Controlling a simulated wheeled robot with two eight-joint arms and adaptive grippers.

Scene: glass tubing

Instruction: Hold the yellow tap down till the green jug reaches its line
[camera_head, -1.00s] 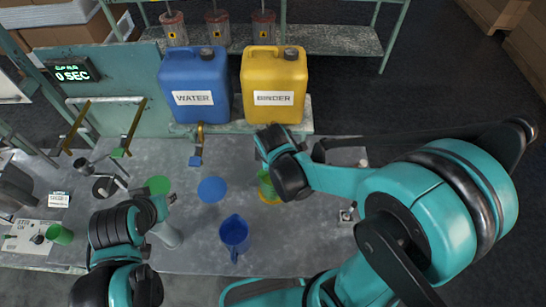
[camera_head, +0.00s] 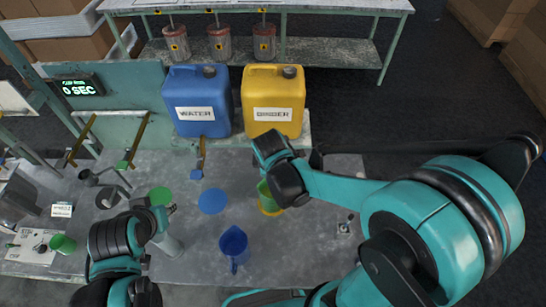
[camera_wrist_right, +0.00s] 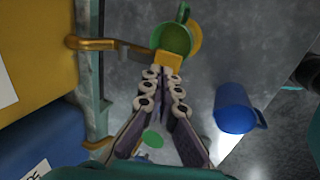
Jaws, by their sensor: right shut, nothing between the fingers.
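The green jug (camera_head: 267,195) stands on a yellow disc under the yellow container, partly hidden by my right gripper in the head view. In the right wrist view the jug (camera_wrist_right: 174,40) is seen from above, and its line and level cannot be made out. The yellow tap's lever pad (camera_wrist_right: 168,63) lies at the jug's near rim, at the end of a brass pipe (camera_wrist_right: 95,43). My right gripper (camera_wrist_right: 165,80) is shut and empty, its tips at or just above the pad; contact is unclear. My left gripper (camera_head: 170,209) is at the lower left, its fingers too small to read.
A blue jug (camera_head: 234,248) stands at the front middle. The blue WATER container (camera_head: 196,100) and yellow BINDER container (camera_head: 273,100) stand at the back. A blue disc (camera_head: 212,201) and green disc (camera_head: 160,196) lie bare. A display (camera_head: 78,87) reads 0 SEC.

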